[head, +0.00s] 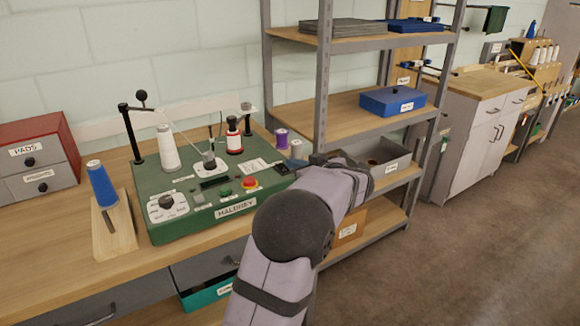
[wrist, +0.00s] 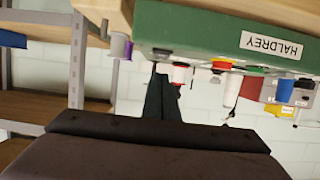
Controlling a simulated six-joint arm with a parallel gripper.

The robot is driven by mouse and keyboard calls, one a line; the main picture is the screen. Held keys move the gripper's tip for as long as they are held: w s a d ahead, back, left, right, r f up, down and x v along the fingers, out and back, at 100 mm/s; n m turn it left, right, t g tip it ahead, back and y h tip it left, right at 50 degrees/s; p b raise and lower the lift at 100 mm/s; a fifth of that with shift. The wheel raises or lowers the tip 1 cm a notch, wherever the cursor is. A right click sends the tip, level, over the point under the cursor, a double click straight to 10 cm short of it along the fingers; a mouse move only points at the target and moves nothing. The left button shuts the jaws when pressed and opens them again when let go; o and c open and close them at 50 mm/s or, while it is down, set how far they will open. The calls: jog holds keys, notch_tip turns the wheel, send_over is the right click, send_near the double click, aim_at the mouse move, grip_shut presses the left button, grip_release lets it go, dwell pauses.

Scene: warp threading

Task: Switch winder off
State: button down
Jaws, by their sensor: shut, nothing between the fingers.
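The winder (head: 183,229) is a green box labelled HALDREY on the wooden bench in the head view. Its top carries a white dial (head: 166,206), a green button (head: 225,192), a red button on yellow (head: 250,184) and a small black switch (head: 283,169) at the right end. In the wrist view, which is upside down, the winder (wrist: 200,22) fills the upper right and the black switch (wrist: 162,51) shows just beyond my fingertips. My gripper (wrist: 162,71) is shut and empty, close to the switch; contact cannot be told. The switch's setting is too small to read.
A white cone (head: 168,150) and a red spool (head: 233,137) stand on the winder. A blue cone (head: 102,185) is on a wooden stand to its left. A purple spool (head: 281,138) stands behind. The metal shelf (head: 322,90) rises close to my arm.

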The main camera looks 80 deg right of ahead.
jog(key=shift+b+v, duration=0.45)
jog(key=shift+v, duration=1.5)
